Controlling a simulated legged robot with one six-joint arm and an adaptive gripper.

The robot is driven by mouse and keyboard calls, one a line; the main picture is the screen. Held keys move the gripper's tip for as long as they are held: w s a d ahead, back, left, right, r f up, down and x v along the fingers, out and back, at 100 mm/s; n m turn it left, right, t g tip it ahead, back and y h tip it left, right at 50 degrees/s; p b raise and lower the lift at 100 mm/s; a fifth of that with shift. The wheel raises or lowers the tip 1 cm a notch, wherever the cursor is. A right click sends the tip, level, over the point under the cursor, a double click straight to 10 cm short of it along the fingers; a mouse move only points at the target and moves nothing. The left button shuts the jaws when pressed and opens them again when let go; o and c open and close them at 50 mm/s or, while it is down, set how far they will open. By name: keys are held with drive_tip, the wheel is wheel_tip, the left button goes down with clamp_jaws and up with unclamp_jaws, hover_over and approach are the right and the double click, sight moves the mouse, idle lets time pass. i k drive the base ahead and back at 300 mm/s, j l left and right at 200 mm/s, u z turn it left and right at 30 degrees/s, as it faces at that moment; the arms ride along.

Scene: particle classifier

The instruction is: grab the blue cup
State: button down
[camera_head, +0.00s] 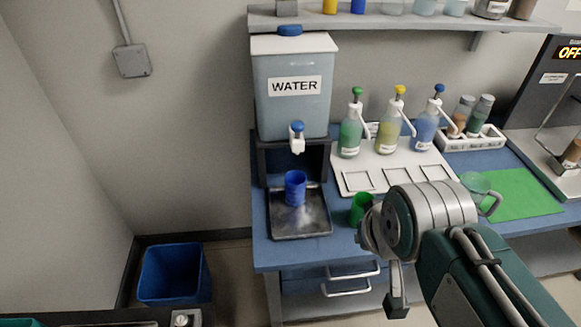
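The blue cup (295,188) stands upright on a dark metal drip tray (302,222), below the white tap of the water dispenser (290,95). Nothing touches the cup from my side. My gripper (394,292) is at the lower right of the cup, well apart from it, in front of the counter's drawers. Only part of the gripper shows, and my own arm hides the rest, so its opening cannot be made out.
A green cup (361,209) stands right of the drip tray, close to my arm in the picture. Pump bottles (388,136) stand on a white tray (358,180) behind. A glass mug (482,190) is partly behind my arm. A blue bin (174,273) is on the floor.

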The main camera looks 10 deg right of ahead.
sight(295, 180)
drive_tip(key=k+l, duration=0.2)
drive_tip(key=l, duration=0.15)
drive_tip(key=k+l, duration=0.15)
drive_tip(key=l, duration=0.25)
drive_tip(key=k+l, duration=0.2)
drive_tip(key=l, duration=0.15)
drive_tip(key=k+l, duration=0.15)
drive_tip(key=l, duration=0.2)
drive_tip(key=k+l, duration=0.2)
drive_tip(key=l, duration=0.15)
